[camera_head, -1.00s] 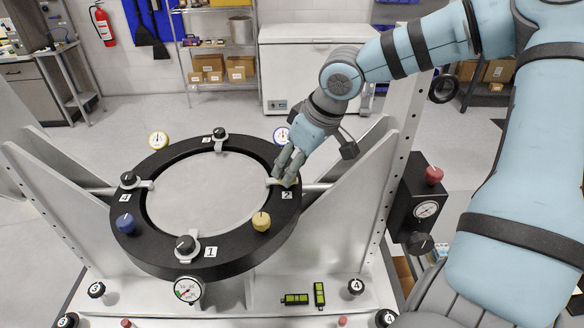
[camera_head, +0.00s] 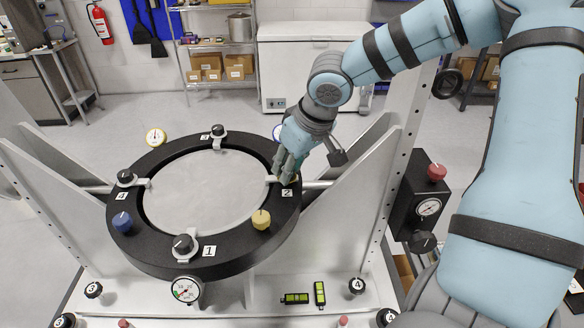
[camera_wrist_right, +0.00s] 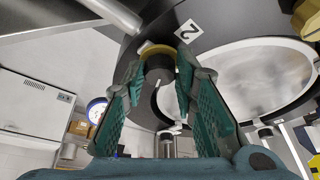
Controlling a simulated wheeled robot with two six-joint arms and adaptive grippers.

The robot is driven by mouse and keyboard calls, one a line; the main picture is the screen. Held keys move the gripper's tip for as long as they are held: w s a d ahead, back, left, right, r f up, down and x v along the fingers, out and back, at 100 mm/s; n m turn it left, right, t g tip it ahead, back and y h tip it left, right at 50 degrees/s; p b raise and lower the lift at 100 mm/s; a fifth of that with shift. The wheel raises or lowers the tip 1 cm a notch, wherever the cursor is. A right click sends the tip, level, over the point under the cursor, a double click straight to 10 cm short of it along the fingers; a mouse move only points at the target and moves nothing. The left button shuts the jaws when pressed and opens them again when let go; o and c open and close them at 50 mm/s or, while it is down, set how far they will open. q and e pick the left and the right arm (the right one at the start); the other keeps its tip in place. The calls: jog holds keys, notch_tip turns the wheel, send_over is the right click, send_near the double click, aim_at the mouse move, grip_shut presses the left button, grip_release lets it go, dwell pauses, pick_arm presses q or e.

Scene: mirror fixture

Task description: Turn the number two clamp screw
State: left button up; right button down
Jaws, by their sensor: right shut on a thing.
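The number two clamp screw is a black knob (camera_wrist_right: 158,72) with a tan-yellow band beside it, and it stands between my right fingers in the wrist view. Its "2" label (camera_head: 287,193) sits on the black ring (camera_head: 150,255) and also shows in the wrist view (camera_wrist_right: 187,31). My right gripper (camera_head: 284,177) is at the ring's right side, shut on the knob, whose body its fingers hide in the head view. The pale round mirror (camera_head: 205,190) lies inside the ring. My left gripper is not in view.
Other clamp screws sit at label 1 (camera_head: 183,243), label 3 (camera_head: 218,131) and label 4 (camera_head: 125,178). A yellow knob (camera_head: 261,219) and a blue knob (camera_head: 122,222) stand on the ring. A white upright plate (camera_head: 345,215) rises just right of it.

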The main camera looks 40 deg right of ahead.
jog(key=shift+a+m, duration=0.1)
jog(key=shift+m, duration=0.4)
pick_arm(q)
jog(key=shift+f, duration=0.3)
pick_arm(e)
jog(key=c, duration=1.6)
grip_release()
jog(key=o, duration=0.3)
jog(key=shift+w, duration=0.2)
jog(key=shift+w+f, duration=0.1)
jog(key=shift+w, duration=0.1)
jog(key=shift+s+r, duration=0.15)
jog(key=shift+r, duration=0.05)
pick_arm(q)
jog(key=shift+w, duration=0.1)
pick_arm(e)
jog(key=v, duration=1.1)
jog(key=shift+r, duration=0.25)
